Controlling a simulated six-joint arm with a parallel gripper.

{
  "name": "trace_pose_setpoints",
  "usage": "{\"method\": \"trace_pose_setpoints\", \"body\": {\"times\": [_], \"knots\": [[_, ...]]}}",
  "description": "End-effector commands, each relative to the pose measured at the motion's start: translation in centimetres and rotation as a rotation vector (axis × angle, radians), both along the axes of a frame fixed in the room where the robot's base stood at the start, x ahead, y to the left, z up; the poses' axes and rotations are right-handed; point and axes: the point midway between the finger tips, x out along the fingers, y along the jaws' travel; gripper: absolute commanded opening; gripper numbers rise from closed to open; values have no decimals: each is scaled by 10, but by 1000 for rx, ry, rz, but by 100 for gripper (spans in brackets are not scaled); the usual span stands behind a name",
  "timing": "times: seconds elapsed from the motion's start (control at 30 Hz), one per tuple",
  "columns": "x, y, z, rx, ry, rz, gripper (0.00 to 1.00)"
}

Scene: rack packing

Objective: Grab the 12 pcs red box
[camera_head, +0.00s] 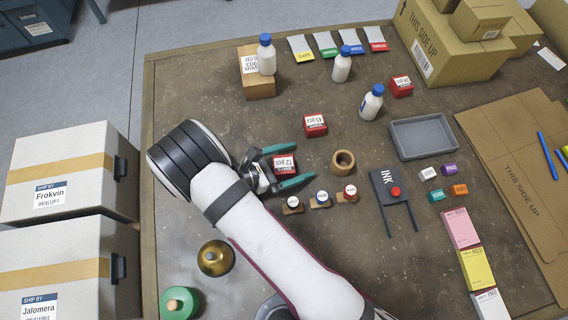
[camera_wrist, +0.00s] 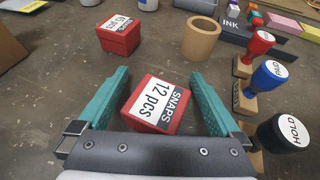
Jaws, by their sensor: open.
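The 12 pcs red box (camera_wrist: 158,103) has a white and dark label reading "SNAPS 12 pcs". It sits on the table between the two green fingers of my gripper (camera_wrist: 163,92), nearer the gripper's base than the fingertips. The fingers are open, with a gap visible on both sides of the box.
A 45 pcs red box (camera_head: 315,125) stands just beyond the fingertips. Another red box (camera_head: 401,86) is farther back. Table space left of my gripper is clear.

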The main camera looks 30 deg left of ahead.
Motion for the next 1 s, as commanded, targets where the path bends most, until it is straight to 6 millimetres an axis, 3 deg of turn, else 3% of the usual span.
{"method": "trace_pose_setpoints", "body": {"times": [0.17,0.6,0.87,1.0], "knots": [[0,0,0,0,0,0,96],[0,0,1,1,0,0,20],[0,0,3,2,-1,-1,20],[0,1,18,4,-1,-1,20]]}}
